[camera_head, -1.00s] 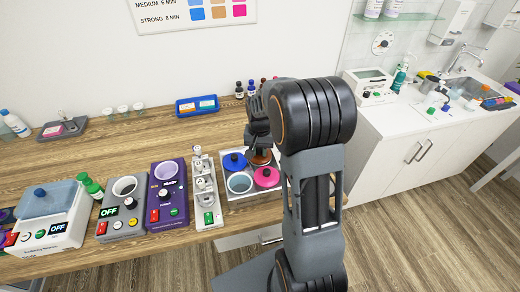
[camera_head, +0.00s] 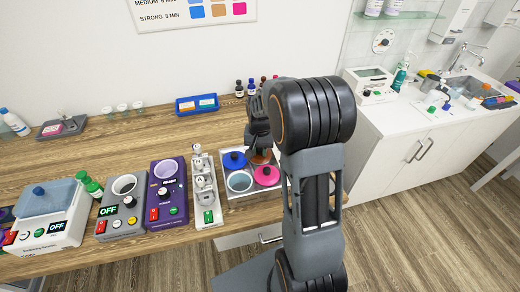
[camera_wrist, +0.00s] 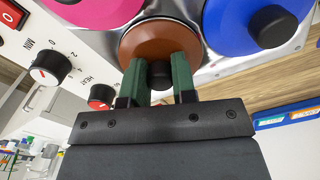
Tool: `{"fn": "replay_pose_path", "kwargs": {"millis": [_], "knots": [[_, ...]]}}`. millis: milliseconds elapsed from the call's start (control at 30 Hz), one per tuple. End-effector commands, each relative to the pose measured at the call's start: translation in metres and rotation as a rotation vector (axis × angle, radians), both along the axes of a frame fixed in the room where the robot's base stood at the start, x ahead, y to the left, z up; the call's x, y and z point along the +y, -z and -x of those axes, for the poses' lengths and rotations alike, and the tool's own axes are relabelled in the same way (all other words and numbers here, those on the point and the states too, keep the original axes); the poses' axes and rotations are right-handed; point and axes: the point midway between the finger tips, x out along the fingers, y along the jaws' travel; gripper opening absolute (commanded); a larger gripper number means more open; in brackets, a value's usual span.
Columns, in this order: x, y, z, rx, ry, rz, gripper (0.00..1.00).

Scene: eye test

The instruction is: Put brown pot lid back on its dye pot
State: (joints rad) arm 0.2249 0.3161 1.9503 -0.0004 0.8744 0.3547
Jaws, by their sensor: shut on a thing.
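The brown pot lid (camera_wrist: 160,36) is in the wrist view, with its dark knob (camera_wrist: 160,76) between my gripper's two green fingers. My gripper (camera_wrist: 160,80) is shut on this knob. In the head view the brown lid (camera_head: 262,157) shows at the back right of the dye unit (camera_head: 234,197), below my gripper (camera_head: 261,146) and partly hidden by it. It lies over the back-right pot position; I cannot tell whether it rests on the rim or hovers just above. The pot beneath it is hidden.
A blue lid (camera_head: 234,160) and a pink lid (camera_head: 266,175) sit close beside the brown one. The front-left pot (camera_head: 239,182) is uncovered. A white rack (camera_head: 205,190) and a purple device (camera_head: 168,195) stand to the left. A blue tray (camera_head: 197,104) lies behind.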

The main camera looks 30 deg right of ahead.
Motion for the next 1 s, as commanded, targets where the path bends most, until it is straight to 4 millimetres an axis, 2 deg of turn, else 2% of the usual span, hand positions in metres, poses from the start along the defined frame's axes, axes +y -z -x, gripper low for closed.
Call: {"fn": "replay_pose_path", "kwargs": {"millis": [133,167,433,600,800,1000], "knots": [[0.0,0.0024,0.0,0.0,0.0,0.0,0.02],[0.0,0.0018,0.0,0.0,0.0,0.0,0.28],[0.0001,0.0017,0.0,0.0,0.0,0.0,0.54],[0.0001,0.0016,0.0,0.0,0.0,0.0,0.55],[0.0001,0.0017,0.0,0.0,0.0,0.0,0.72],[0.0001,0.0015,0.0001,0.0,0.0,0.0,0.72]]}}
